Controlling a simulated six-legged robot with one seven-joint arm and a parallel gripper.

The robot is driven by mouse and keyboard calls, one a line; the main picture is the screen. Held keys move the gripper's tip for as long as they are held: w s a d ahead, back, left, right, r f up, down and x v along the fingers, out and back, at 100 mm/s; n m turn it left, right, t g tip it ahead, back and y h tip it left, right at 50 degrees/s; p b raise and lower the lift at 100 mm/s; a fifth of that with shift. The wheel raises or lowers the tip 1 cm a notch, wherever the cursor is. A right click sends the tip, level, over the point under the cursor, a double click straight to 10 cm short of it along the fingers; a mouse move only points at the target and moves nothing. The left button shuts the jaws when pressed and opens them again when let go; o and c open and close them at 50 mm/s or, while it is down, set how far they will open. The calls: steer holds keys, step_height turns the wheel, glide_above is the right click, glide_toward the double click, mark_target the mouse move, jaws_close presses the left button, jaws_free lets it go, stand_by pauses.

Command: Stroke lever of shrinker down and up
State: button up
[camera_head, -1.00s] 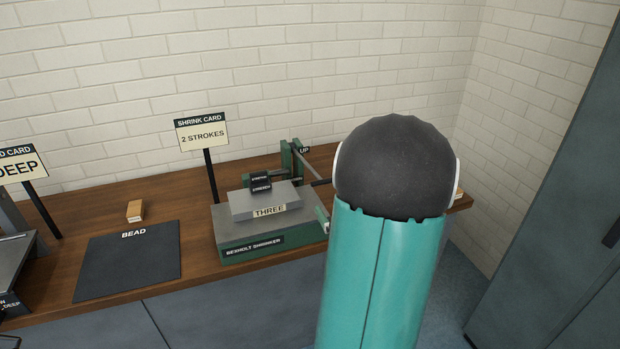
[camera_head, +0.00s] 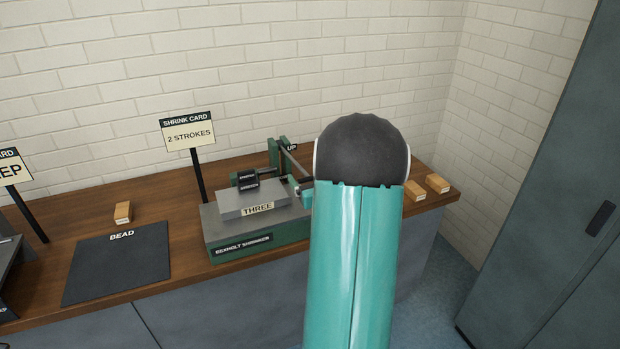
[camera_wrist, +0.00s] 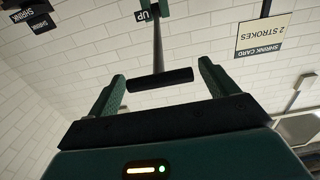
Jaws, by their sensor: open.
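The shrinker (camera_head: 225,235) is a green and grey machine on the wooden bench, with a grey block labelled THREE on top. Its lever (camera_head: 294,160) is a thin bar slanting down to the right from the green post by the UP label; my arm hides its lower end. In the wrist view the lever ends in a black handle (camera_wrist: 160,79). My gripper (camera_wrist: 158,82) is open, its two green fingers on either side of the handle, which lies near the fingertips. I cannot tell whether they touch. The shrink card (camera_head: 188,132), reading 2 STROKES, stands behind the shrinker.
A black BEAD mat (camera_head: 118,264) and a small wooden block (camera_head: 123,212) lie left of the shrinker. Two more wooden blocks (camera_head: 437,184) lie at the bench's right end. A tall grey cabinet (camera_head: 560,220) stands at the right, and a brick wall is behind.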

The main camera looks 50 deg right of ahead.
steer(key=c, duration=1.4)
steer(key=shift+w+d+r, duration=0.1)
steer(key=shift+w+r, duration=0.05)
steer(key=shift+r, duration=0.65)
step_height(320, 180, up, 9)
steer(key=w+d+g+y, duration=0.1)
steer(key=w+g, duration=0.1)
steer(key=shift+w+d+f, duration=0.2)
steer(key=shift+w+d, duration=0.1)
steer(key=shift+w, duration=0.05)
steer(key=w+d+r, duration=0.1)
steer(key=r, duration=0.1)
steer(key=w+d+r, duration=0.1)
steer(key=w+r, duration=0.1)
steer(key=r, duration=0.1)
steer(key=w+d+r, duration=0.1)
steer(key=w+r, duration=0.1)
steer(key=shift+r, duration=0.15)
steer(key=shift+w+d+r, duration=0.2)
steer(key=shift+w+r, duration=0.2)
steer(key=o, duration=1.4)
steer(key=shift+w+d+f, duration=0.1)
steer(key=shift+w+f, duration=0.05)
steer(key=shift+w, duration=0.05)
steer(key=v, duration=1.4)
steer(key=shift+r, duration=0.3)
